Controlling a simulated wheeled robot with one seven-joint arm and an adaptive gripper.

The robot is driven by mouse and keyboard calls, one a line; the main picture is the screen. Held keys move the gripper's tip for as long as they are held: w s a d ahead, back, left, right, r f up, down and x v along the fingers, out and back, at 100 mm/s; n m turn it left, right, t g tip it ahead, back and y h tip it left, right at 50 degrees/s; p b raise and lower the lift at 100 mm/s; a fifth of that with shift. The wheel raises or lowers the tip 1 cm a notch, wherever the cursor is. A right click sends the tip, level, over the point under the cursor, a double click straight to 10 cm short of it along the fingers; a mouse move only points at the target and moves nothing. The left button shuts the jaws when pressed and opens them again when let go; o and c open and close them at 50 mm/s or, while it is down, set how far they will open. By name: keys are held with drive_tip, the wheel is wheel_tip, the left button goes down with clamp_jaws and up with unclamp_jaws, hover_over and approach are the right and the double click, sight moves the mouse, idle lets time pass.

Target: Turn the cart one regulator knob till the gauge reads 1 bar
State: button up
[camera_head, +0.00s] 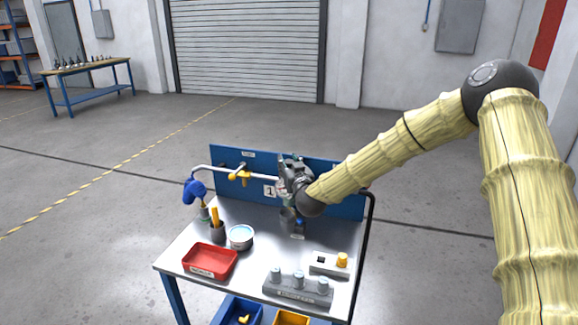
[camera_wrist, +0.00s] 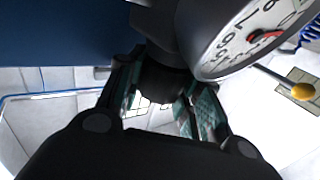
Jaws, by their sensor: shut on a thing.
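The cart (camera_head: 340,241) stands in front of me, with a blue back panel (camera_head: 345,203) that carries a "1" label. My gripper (camera_head: 287,178) is at this panel and hides most of the regulator in the head view. In the wrist view my gripper (camera_wrist: 163,100) has its teal-padded fingers on both sides of the dark regulator knob (camera_wrist: 164,82) and is shut on it. The round gauge (camera_wrist: 235,45) is beside the knob, tilted and cut off by the top edge. Its red needle shows, but I cannot read the value surely.
A pipe with a yellow-handled valve (camera_head: 240,172) runs left of my gripper. On the cart top are a red tray (camera_head: 210,262), a round tin (camera_head: 241,237), a grey block with knobs (camera_head: 297,288) and a white block (camera_head: 328,263). The floor around is clear.

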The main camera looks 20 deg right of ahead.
drive_tip(key=shift+m+h, duration=0.3)
drive_tip(key=shift+h, duration=0.1)
drive_tip(key=o, duration=1.1)
drive_tip(key=shift+c, duration=0.2)
drive_tip(key=shift+s, duration=0.2)
drive_tip(key=s, duration=1.1)
drive_tip(key=shift+s+a, duration=0.3)
drive_tip(key=shift+s, duration=0.05)
